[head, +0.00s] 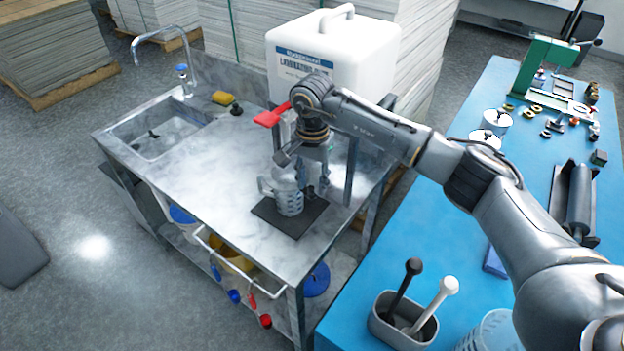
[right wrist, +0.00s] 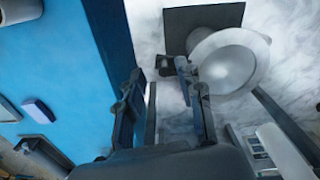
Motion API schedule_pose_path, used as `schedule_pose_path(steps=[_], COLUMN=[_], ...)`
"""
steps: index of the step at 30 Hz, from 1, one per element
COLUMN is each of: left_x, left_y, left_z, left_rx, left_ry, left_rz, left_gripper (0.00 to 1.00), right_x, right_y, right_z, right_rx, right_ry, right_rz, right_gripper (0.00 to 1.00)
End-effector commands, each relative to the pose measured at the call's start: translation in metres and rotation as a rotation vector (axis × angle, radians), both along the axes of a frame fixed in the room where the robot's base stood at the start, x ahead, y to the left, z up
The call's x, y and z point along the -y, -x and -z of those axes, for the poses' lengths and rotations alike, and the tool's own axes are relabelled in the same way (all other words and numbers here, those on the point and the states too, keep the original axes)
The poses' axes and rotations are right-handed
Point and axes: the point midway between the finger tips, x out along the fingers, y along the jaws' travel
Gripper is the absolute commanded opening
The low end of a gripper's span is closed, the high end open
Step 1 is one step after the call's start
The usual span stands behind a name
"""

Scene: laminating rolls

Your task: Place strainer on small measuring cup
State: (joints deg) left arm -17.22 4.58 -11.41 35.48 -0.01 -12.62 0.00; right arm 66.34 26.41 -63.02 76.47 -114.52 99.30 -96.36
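A pale, see-through cup-like vessel (head: 289,198) with a handle on its left stands on a dark square mat (head: 264,212) on the steel table. In the right wrist view a pale round bowl with a wide rim (right wrist: 230,60) sits over the mat (right wrist: 203,18); I cannot tell whether it is the strainer or the cup's mouth. My right gripper (head: 312,180) is low, just right of the vessel. Its fingers (right wrist: 158,80) are apart with nothing clearly between them; one overlaps the bowl's edge in that view. My left gripper is not in view.
A white container (head: 330,55) with a red tap lever (head: 270,116) stands behind the vessel. A sink (head: 165,135) and a yellow sponge (head: 222,98) lie left. The blue table (head: 400,240) on the right holds a grey bin (head: 392,325). The steel top left of the mat is clear.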

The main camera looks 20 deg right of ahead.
Motion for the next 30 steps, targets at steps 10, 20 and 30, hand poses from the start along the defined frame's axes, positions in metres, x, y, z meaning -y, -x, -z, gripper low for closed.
schedule_pose_path(steps=[10,20,30], left_x=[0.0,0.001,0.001], left_y=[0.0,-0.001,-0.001], left_z=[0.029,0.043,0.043], left_rx=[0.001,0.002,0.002], left_ry=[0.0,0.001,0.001], left_rz=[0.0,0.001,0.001], left_gripper=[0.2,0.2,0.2], right_x=[0.0,0.0,0.0], right_y=[-0.002,0.0,0.0], right_z=[-0.063,-0.116,-0.122], right_rx=[0.007,0.001,-0.001], right_ry=[-0.001,0.0,-0.001], right_rz=[0.0,0.0,0.0], right_gripper=[0.37,0.37,0.37])
